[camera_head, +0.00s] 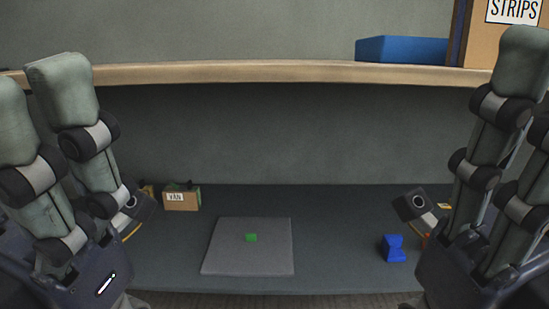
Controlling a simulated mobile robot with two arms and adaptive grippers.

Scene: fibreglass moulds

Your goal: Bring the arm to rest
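My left gripper (35,95) stands at the left edge with its fingers pointing up. The two fingers look parallel and apart, and nothing shows between them. My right gripper (532,90) stands at the right edge, also pointing up. Its fingers look apart and empty, with part of one cut off by the picture edge. Both grippers are close to the camera and well clear of the objects on the bench.
A dark bench (340,240) holds a grey mat (222,258) with a small green block (251,237). A box marked VAN (182,199) stands at left, a blue object (393,249) at right. A shelf (250,73) above carries a blue bin (400,49) and a STRIPS box (485,42).

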